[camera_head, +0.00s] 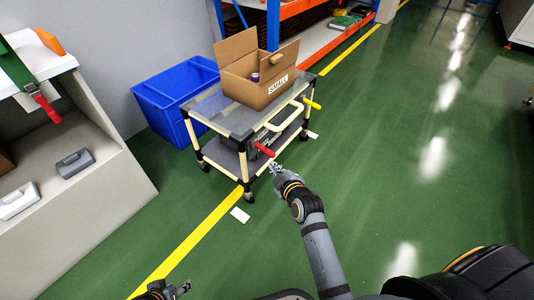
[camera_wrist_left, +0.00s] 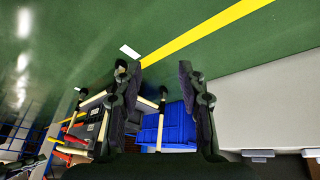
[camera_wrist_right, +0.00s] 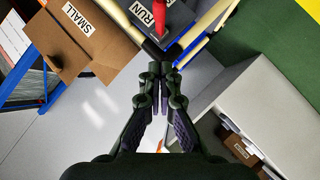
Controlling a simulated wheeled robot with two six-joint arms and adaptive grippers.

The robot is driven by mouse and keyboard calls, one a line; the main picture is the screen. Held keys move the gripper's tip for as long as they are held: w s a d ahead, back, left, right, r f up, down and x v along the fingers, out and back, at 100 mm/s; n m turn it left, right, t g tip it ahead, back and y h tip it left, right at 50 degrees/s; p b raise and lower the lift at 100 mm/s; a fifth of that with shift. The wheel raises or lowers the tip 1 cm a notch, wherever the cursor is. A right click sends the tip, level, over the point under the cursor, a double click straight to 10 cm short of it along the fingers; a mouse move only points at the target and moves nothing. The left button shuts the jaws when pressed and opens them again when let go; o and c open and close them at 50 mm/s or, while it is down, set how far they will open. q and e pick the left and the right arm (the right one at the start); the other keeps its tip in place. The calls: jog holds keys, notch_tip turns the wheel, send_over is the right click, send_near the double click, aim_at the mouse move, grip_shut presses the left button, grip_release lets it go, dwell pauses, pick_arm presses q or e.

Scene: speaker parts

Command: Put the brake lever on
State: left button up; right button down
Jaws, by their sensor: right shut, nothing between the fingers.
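The cart (camera_head: 222,112) carries a red lever (camera_head: 264,149) on its near side, probably the brake lever, and a yellow lever (camera_head: 312,104) further right. The red lever also shows at the top of the right wrist view (camera_wrist_right: 160,14), beside a RUN label (camera_wrist_right: 140,13). My right gripper (camera_head: 276,168) is shut and empty, just below the red lever's end; I cannot tell whether they touch. Its fingertips are together in the right wrist view (camera_wrist_right: 160,68). My left gripper (camera_head: 178,289) is low at the bottom edge, far from the cart. Its fingers stand apart in the left wrist view (camera_wrist_left: 163,75).
An open cardboard box (camera_head: 262,88) marked SMALL stands on the cart. A blue bin (camera_head: 165,98) is behind it. A grey cabinet (camera_head: 95,185) stands at left. The green floor (camera_head: 400,150) to the right is clear.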

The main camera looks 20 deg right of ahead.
jog(key=x, duration=0.2)
jog(key=b, duration=0.2)
send_near(267, 152)
jog(key=a+r, duration=0.1)
jog(key=a, duration=0.1)
pick_arm(q)
jog(key=w+a+r+t+b, duration=0.1)
jog(key=w+r+t, duration=0.9)
jog(key=w+r, duration=0.5)
pick_arm(e)
jog(key=w+f+b, duration=0.1)
jog(key=w+d+f, duration=0.1)
jog(key=w, duration=0.1)
jog(key=w+f+b, duration=0.1)
jog(key=w, duration=0.1)
jog(key=shift+w+d+b, duration=0.15)
jog(key=shift+w+b, duration=0.05)
jog(key=shift+b, duration=0.1)
pick_arm(q)
notch_tip(267, 152, up, 23)
jog(key=s+m+t, duration=0.1)
jog(key=t, duration=1)
jog(key=shift+f+h, duration=0.15)
jog(key=shift+h, duration=0.25)
pick_arm(e)
jog(key=shift+f, duration=0.1)
